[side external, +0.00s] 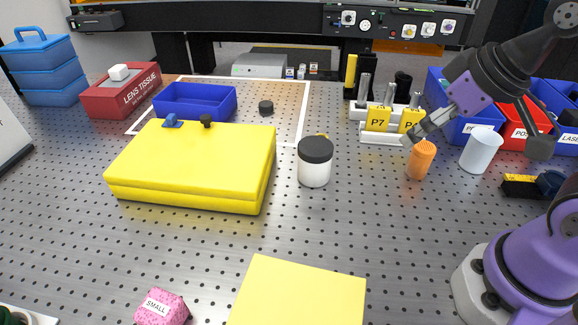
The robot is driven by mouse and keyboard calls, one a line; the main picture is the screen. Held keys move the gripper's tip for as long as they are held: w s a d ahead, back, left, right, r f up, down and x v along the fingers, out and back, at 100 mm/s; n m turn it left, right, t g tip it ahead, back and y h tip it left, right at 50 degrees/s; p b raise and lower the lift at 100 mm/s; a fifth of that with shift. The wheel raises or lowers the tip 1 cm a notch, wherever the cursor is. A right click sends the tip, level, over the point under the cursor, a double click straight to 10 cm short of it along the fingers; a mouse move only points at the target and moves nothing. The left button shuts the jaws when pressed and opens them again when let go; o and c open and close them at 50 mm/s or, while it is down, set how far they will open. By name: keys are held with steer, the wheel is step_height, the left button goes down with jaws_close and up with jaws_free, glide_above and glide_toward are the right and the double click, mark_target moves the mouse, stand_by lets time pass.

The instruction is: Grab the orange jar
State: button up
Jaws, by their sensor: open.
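The orange jar (421,162) is a small upright cylinder standing on the perforated metal table at the right. The fingers are open and hold nothing that I can see. From this one view I cannot tell whether a finger touches the jar or is only in front of or behind its top edge.
A white cup (481,151) stands close right of the jar. Behind are a white rack with yellow labels (378,119) and blue and red bins (517,127). A black-lidded white jar (315,163) and yellow case (190,165) stand left.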

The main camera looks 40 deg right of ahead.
steer(key=shift+d, duration=0.1)
steer(key=n+g, duration=0.2)
steer(key=g, duration=0.3)
glide_toward(426, 147)
steer(key=shift+w+a+f, duration=0.2)
steer(key=shift+w+a, duration=0.05)
steer(key=shift+a, duration=0.3)
steer(key=shift+w+a+f, duration=0.2)
steer(key=shift+a, duration=0.35)
steer(key=shift+w+d+f+g, duration=0.1)
steer(key=shift+d+f+g, duration=0.2)
steer(key=shift+d+f, duration=0.6)
steer(key=f, duration=0.4)
steer(key=shift+d+f, duration=0.2)
steer(key=shift+f, duration=0.05)
steer(key=shift+s+f, duration=0.15)
steer(key=shift+f, duration=1.2)
steer(key=shift+s+f, duration=0.15)
steer(key=shift+f, duration=1.25)
steer(key=c, duration=1.3)
